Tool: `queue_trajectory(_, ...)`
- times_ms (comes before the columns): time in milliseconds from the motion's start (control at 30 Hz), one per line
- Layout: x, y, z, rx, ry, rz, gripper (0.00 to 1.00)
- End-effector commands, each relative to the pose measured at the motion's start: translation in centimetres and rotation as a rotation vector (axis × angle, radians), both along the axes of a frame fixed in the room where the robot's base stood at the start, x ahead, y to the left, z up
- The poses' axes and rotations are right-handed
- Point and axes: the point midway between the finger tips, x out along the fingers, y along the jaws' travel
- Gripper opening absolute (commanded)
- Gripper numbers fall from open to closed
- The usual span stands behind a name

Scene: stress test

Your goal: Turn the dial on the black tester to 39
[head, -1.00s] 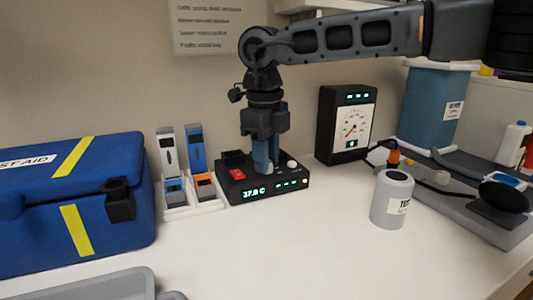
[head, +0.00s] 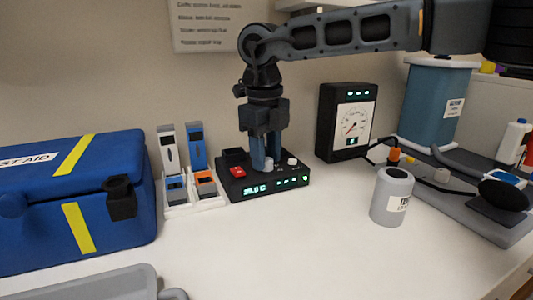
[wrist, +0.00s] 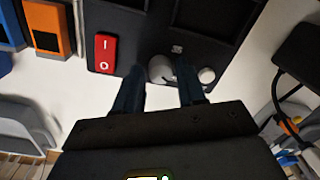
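The black tester (head: 240,193) sits on the white counter. Its green display (head: 257,190) is blurred and I cannot read the digits surely. In the wrist view the tester (wrist: 125,55) shows a red switch (wrist: 105,52), a grey dial (wrist: 160,68) and a smaller pale knob (wrist: 206,75). My gripper (head: 266,165) points down over the tester's front. In the wrist view its fingers (wrist: 159,75) stand apart on either side of the grey dial. The fingers look open around it, and the left one partly hides the dial's edge.
A meter box (head: 345,122) stands behind right, and a grey canister (head: 391,200) in front right. A rack (head: 194,207) with small devices is just left of the tester, beside the blue first-aid case (head: 70,200).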

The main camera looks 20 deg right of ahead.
Motion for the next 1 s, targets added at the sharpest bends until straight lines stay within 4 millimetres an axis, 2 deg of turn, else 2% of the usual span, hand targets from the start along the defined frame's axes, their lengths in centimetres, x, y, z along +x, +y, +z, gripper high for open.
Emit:
queue_trajectory(33,0.0,0.0,0.0,0.0,0.001,0.0,0.45)
queue_trajectory(133,-0.1,0.0,-0.1,0.0,0.002,0.0,0.54)
queue_trajectory(467,-0.1,0.0,0.2,0.0,0.003,0.0,0.54)
queue_trajectory(667,-0.1,0.0,2.3,-0.001,0.003,0.0,0.54)
queue_trajectory(900,-0.1,0.2,6.2,-0.001,0.0,-0.001,0.54)
queue_trajectory(1000,-0.2,0.2,7.3,-0.001,0.003,0.0,0.54)
